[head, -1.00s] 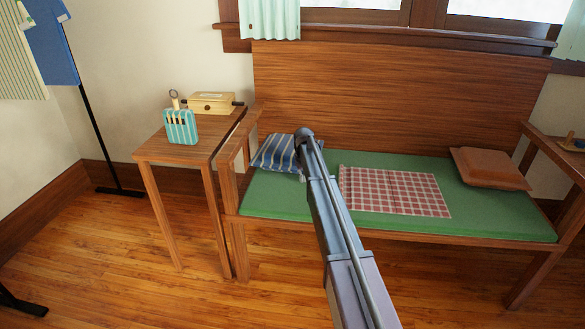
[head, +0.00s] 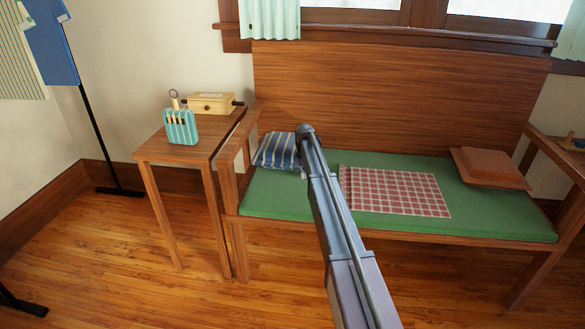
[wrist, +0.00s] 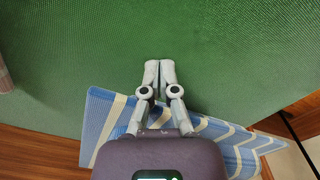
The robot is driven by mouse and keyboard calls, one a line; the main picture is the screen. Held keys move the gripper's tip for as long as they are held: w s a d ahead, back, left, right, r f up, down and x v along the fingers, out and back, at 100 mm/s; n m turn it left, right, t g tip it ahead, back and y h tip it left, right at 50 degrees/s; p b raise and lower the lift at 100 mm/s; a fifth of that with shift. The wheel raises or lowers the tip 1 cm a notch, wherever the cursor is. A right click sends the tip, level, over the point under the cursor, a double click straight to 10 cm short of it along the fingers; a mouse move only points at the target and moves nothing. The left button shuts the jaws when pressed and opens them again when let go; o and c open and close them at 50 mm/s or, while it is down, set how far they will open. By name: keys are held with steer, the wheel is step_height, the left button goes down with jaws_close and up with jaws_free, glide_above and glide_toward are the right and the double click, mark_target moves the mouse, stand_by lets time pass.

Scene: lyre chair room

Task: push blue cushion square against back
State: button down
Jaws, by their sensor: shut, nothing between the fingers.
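The blue cushion (head: 280,152), with white and pale stripes, lies on the green bench seat (head: 285,200) at its left end, close to the wooden back (head: 400,95). My arm hides its right part in the head view. In the wrist view the cushion (wrist: 100,117) shows on both sides of my gripper (wrist: 158,68), which covers its middle. The fingers are together with nothing between them, and their tips show against the green seat. My arm hides the gripper in the head view. I cannot tell whether the gripper touches the cushion or whether the cushion meets the back squarely.
A red checked cloth (head: 395,191) lies mid-seat, and a brown cushion (head: 488,167) lies at the right. A side table (head: 160,152) at the left holds a striped holder (head: 181,127) and a cream box (head: 212,103). Green seat is bare in front of the striped cushion.

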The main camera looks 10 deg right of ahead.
steer(key=shift+s+a, duration=0.25)
steer(key=shift+s, duration=0.45)
steer(key=shift+s+a, duration=0.2)
steer(key=shift+s, duration=0.5)
step_height(320, 180, up, 12)
steer(key=p, duration=1.2)
steer(key=s+a+m, duration=0.1)
steer(key=s+a, duration=0.1)
steer(key=s, duration=1.9)
steer(key=s+a+m, duration=0.1)
steer(key=s+a, duration=0.1)
steer(key=s, duration=1.9)
step_height(320, 180, up, 31)
steer(key=p, duration=3)
steer(key=shift+f+p, duration=0.15)
steer(key=shift+p, duration=0.2)
steer(key=shift+s, duration=0.1)
